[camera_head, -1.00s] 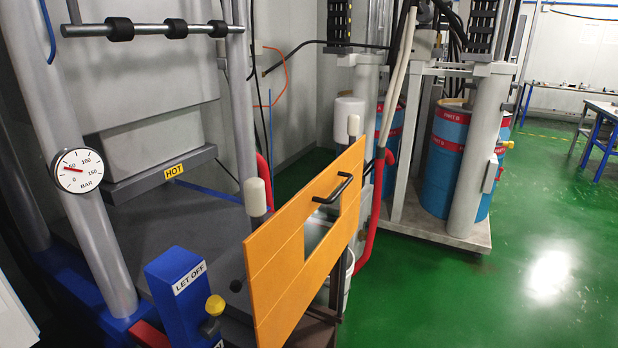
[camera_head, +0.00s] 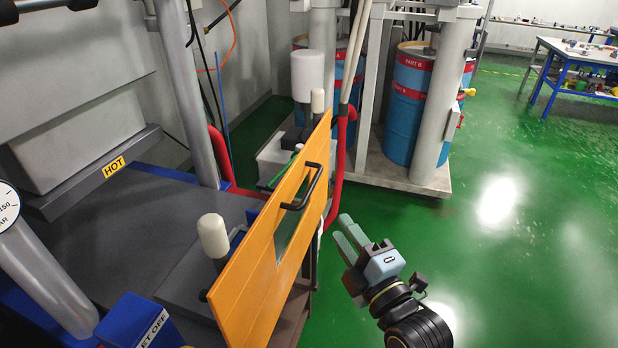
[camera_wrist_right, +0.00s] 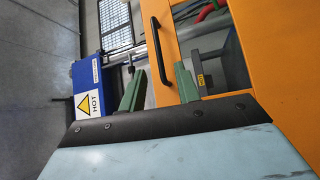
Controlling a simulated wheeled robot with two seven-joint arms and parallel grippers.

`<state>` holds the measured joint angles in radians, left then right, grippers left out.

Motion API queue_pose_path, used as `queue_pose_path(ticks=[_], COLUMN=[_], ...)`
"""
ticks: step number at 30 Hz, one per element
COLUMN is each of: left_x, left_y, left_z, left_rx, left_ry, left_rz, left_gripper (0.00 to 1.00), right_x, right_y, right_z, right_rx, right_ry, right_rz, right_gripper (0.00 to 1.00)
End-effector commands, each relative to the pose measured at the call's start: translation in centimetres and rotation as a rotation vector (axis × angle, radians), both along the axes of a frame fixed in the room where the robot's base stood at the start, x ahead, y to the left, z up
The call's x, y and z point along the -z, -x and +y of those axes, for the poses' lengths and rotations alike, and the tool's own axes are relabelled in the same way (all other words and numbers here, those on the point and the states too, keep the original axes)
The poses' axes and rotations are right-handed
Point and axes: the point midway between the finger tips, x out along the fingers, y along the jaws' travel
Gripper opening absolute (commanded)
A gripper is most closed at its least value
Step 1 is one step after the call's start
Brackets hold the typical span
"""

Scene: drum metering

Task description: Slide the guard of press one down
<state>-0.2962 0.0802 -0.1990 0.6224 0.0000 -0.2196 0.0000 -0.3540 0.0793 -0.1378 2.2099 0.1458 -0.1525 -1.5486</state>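The guard is an orange panel (camera_head: 262,262) with a window cut in it, standing upright in front of the press bed. Its black bar handle (camera_head: 304,187) is on the outer face near the top edge. My right gripper (camera_head: 342,226) is to the right of the panel, fingers pointing toward it, with a gap to the handle. In the right wrist view, the two green fingers (camera_wrist_right: 160,72) are apart with nothing held. The handle (camera_wrist_right: 157,48) appears between and beyond their tips, with the orange panel (camera_wrist_right: 219,30) behind. My left gripper is out of view.
White-capped posts (camera_head: 213,236) stand behind the panel. The grey press bed (camera_head: 130,225) lies under a block marked HOT. A blue LET OFF box (camera_head: 140,322) is at the lower left. Blue drums (camera_head: 412,105) stand behind. The green floor at right is clear.

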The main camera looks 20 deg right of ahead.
Motion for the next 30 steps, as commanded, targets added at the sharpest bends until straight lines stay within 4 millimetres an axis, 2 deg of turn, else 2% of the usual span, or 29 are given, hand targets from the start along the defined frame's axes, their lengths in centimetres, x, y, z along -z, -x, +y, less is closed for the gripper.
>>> queue_pose_path(ticks=[5, 15, 21, 25, 30], left_x=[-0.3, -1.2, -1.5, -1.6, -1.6], left_y=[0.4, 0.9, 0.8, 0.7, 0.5], left_z=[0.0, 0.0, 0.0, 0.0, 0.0], left_rx=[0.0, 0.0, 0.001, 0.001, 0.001], left_ry=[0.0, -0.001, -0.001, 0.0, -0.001], left_rz=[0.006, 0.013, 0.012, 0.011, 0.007], left_gripper=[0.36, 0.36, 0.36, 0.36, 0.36], right_x=[-0.8, -1.7, -2.0, -2.1, -2.1], right_y=[-1.5, -8.0, -11.2, -12.4, -12.9], right_z=[0.3, 1.5, 2.1, 2.3, 2.4], right_rx=[0.002, 0.001, 0.001, 0.001, 0.0], right_ry=[0.006, 0.003, 0.003, 0.005, 0.004], right_rz=[-0.012, -0.011, -0.009, -0.008, -0.007], right_gripper=[0.32, 0.32, 0.32, 0.32, 0.32])
